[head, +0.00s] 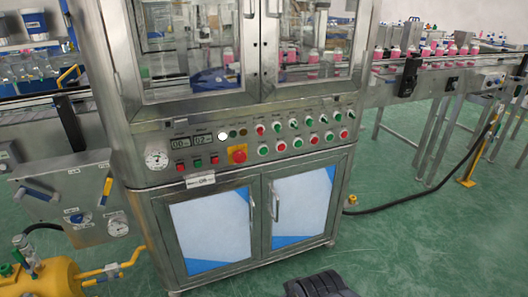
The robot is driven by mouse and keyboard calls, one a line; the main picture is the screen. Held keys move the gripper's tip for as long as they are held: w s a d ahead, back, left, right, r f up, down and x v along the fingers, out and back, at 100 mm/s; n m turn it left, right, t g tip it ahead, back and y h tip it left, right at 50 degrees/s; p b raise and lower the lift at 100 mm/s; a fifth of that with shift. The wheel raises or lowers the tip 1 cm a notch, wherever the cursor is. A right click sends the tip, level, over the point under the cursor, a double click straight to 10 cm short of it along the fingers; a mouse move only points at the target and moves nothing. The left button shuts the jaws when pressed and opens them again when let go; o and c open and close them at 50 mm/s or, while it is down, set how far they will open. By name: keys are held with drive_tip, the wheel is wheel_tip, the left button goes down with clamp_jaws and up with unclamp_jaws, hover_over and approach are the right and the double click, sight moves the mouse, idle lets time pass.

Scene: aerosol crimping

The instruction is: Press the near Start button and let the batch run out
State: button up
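The crimping machine's sloped control panel (225,148) spans the steel cabinet's middle. It carries rows of red, green and white round buttons, labels too small to read, so I cannot tell which is Start. A green button (197,163) sits at the lower left between two red ones, below two digital displays (192,142) that seem to read "00" and "02". A red mushroom button (239,154) on a yellow plate is to their right. A dark part, probably of my own arm, shows at the bottom edge; my gripper's fingers are not in view.
A conveyor (430,68) with several pink-and-white cans leaves the machine to the right. A yellow tank (50,280) with a hose stands at lower left beside a grey side panel (70,195). A black cable (430,188) lies on the green floor. Floor in front at right is clear.

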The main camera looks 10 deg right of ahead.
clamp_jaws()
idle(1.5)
